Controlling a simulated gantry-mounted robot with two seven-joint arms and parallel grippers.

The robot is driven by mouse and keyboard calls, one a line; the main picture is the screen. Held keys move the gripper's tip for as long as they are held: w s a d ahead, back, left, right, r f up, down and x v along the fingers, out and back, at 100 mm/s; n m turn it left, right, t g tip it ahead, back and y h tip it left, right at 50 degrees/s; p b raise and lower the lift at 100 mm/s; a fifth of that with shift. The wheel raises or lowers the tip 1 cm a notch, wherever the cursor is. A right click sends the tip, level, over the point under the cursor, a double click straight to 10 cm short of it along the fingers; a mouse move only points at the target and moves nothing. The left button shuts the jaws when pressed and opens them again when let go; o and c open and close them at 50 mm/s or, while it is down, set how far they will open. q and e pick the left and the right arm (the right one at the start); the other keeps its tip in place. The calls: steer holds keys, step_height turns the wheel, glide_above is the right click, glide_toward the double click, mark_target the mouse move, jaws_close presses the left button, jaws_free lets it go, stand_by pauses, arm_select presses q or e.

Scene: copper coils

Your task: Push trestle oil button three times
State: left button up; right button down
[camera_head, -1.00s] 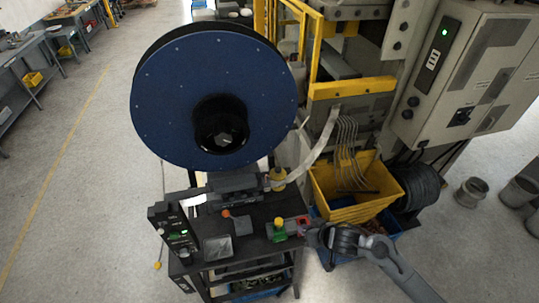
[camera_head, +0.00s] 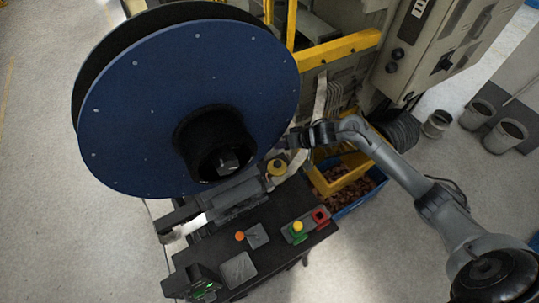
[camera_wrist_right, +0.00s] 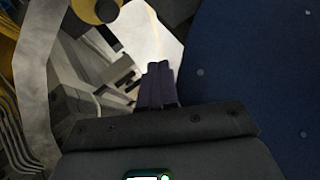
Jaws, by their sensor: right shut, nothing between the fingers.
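My right gripper (camera_head: 291,141) is shut and empty beside the blue reel's right edge, above and a little right of a round yellow knob (camera_head: 277,168) on the trestle. Its closed dark fingers (camera_wrist_right: 158,70) show in the right wrist view. A round yellow part (camera_wrist_right: 96,8) is at the top of that view, apart from the fingers. The dark trestle top (camera_head: 275,245) also carries a yellow button on a green base (camera_head: 297,228), a red box (camera_head: 320,216) and an orange knob (camera_head: 239,236). I cannot tell which one is the oil button. My left gripper is not in view.
A large blue reel (camera_head: 130,110) fills the left of the head view and borders the wrist view's right side (camera_wrist_right: 270,70). A metal strip (camera_wrist_right: 33,80) curves at the wrist view's left. Yellow and blue bins (camera_head: 352,208) stand right of the trestle.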

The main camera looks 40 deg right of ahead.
steer(key=shift+w, duration=0.2)
steer(key=shift+f, duration=0.15)
stand_by(0.3)
steer(key=b, duration=0.5)
glide_above(280, 164)
step_height(280, 164, down, 6)
steer(key=shift+f, duration=0.25)
steer(key=shift+w+f+b, duration=0.1)
steer(key=shift+f+b, duration=0.25)
steer(key=shift+f, duration=0.6)
steer(key=shift+f, duration=0.2)
stand_by(0.9)
